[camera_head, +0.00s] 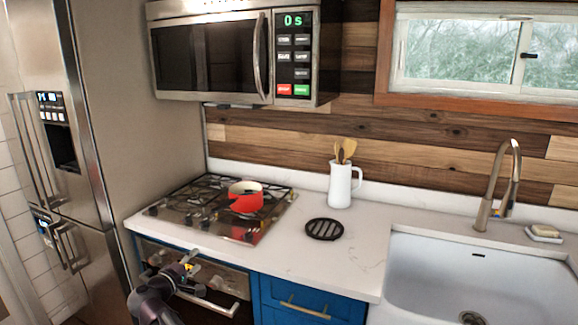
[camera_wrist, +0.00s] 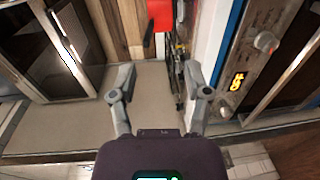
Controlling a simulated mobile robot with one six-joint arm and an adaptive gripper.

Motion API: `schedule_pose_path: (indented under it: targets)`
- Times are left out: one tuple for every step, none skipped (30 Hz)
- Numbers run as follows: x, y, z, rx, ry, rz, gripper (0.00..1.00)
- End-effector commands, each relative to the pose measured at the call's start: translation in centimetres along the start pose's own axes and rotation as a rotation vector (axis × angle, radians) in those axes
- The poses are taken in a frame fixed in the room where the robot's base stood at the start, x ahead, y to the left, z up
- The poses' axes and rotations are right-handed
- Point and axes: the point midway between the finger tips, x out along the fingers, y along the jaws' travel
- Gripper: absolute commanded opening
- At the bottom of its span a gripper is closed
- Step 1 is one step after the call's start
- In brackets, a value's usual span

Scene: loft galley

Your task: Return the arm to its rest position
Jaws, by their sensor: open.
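My arm (camera_head: 155,300) reaches up from the bottom edge in the head view, in front of the oven. My gripper (camera_head: 188,262) is at its upper end, below the front edge of the counter. In the wrist view my gripper (camera_wrist: 160,82) has its two fingers spread wide apart. Nothing is between them, and they look clear of the surfaces behind. Most of my lower arm is out of view.
The oven front (camera_head: 210,285) is close behind my arm. A red pot (camera_head: 245,197) stands on the gas stove (camera_head: 175,208). A white pitcher (camera_head: 340,186) and black trivet (camera_head: 324,229) are on the counter. The fridge (camera_head: 75,120) is left, the sink (camera_head: 440,270) right.

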Motion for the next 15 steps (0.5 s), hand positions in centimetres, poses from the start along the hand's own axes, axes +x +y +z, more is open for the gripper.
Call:
schedule_pose_path:
  targets:
    - [0.0, 0.0, 0.0, 0.0, 0.0, 0.0, 0.62]
    - [0.0, 0.0, 0.0, 0.0, 0.0, 0.0, 0.62]
    - [0.0, 0.0, 0.0, 0.0, 0.0, 0.0, 0.62]
    - [0.2, 0.0, 0.3, 0.002, -0.005, -0.005, 0.62]
    - [0.4, -0.1, 0.6, 0.005, -0.01, -0.01, 0.62]
    - [0.6, -0.2, 0.9, 0.008, -0.017, -0.017, 0.62]
    - [0.8, -0.2, 1.2, 0.011, -0.021, -0.022, 0.62]
    - [0.9, -0.3, 1.4, 0.013, -0.025, -0.027, 0.62]
    - [1.1, -0.4, 1.7, 0.017, -0.03, -0.034, 0.62]
    - [1.3, -0.5, 2.0, 0.02, -0.035, -0.04, 0.62]
    - [1.6, -0.6, 2.3, 0.023, -0.041, -0.047, 0.62]
    - [1.9, -0.7, 2.8, 0.028, -0.049, -0.055, 0.62]
    - [2.1, -0.8, 3.1, 0.031, -0.055, -0.063, 0.62]
    - [2.3, -0.9, 3.4, 0.035, -0.06, -0.07, 0.62]
    - [2.6, -1.0, 4.0, 0.04, -0.07, -0.08, 0.62]
